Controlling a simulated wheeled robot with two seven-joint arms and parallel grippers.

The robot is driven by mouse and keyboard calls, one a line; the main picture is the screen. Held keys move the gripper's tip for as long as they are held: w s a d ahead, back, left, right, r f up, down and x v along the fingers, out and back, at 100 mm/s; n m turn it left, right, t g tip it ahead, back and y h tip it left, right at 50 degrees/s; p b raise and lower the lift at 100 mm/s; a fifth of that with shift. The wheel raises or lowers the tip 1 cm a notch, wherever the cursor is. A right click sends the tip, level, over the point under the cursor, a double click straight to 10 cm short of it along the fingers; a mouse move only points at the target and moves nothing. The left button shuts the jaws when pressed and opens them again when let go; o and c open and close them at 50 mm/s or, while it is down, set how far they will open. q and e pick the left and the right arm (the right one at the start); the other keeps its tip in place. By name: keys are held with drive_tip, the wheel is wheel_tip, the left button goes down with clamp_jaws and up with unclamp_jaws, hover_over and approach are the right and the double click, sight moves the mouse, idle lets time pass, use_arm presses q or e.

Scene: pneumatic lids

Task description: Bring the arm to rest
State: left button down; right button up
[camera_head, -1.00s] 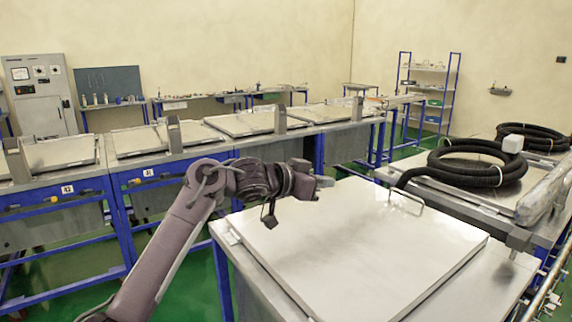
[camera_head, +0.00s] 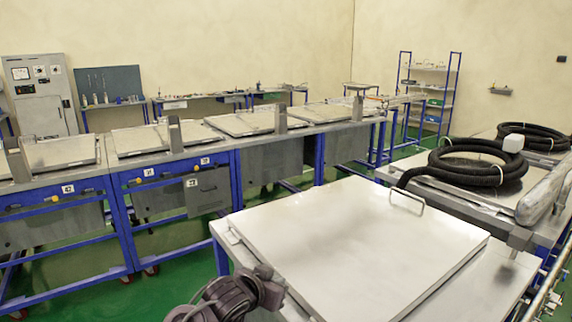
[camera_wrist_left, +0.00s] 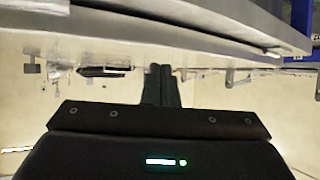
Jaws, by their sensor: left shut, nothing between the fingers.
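My left arm (camera_head: 236,296) shows at the bottom edge of the head view, low beside the near left corner of the closest bench. Most of the arm is below the picture. In the left wrist view my left gripper (camera_wrist_left: 161,84) has its two dark fingers together, with nothing between them. The closest bench carries a flat, pale metal lid (camera_head: 365,235) that lies closed, with a wire handle (camera_head: 408,198) at its far edge. My right gripper is in neither view.
A row of blue-framed benches (camera_head: 165,163) with lids runs along the left and back. A coiled black hose (camera_head: 465,165) lies on the bench at right. A blue shelf rack (camera_head: 428,90) stands at the back wall. Green floor (camera_head: 180,262) is open left of the near bench.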

use_arm(q)
drive_tip(key=s+a+f+n+g+y, duration=0.1)
drive_tip(key=s+a+f+y, duration=0.1)
drive_tip(key=s+a+f, duration=0.4)
drive_tip(key=s+a+f+n+g+y, duration=0.1)
drive_tip(key=s+a+f, duration=0.2)
drive_tip(key=s, duration=0.4)
drive_tip(key=s+a+f+n+g+y, duration=0.15)
drive_tip(key=s+a, duration=0.25)
drive_tip(key=s, duration=0.5)
drive_tip(key=s+a+f+n+g+y, duration=0.1)
drive_tip(key=s+a+g, duration=0.25)
drive_tip(key=s, duration=0.65)
wheel_tip(320, 180, down, 29)
drive_tip(key=s+g, duration=0.1)
drive_tip(key=s, duration=0.1)
drive_tip(key=s+a+f, duration=0.2)
drive_tip(key=s+f, duration=0.8)
drive_tip(key=s+a+f+g, duration=0.1)
drive_tip(key=s+a+f, duration=0.1)
drive_tip(key=s+f, duration=0.8)
drive_tip(key=shift+a+m+b, duration=0.15)
drive_tip(key=shift+m+b, duration=0.15)
drive_tip(key=shift+m, duration=0.05)
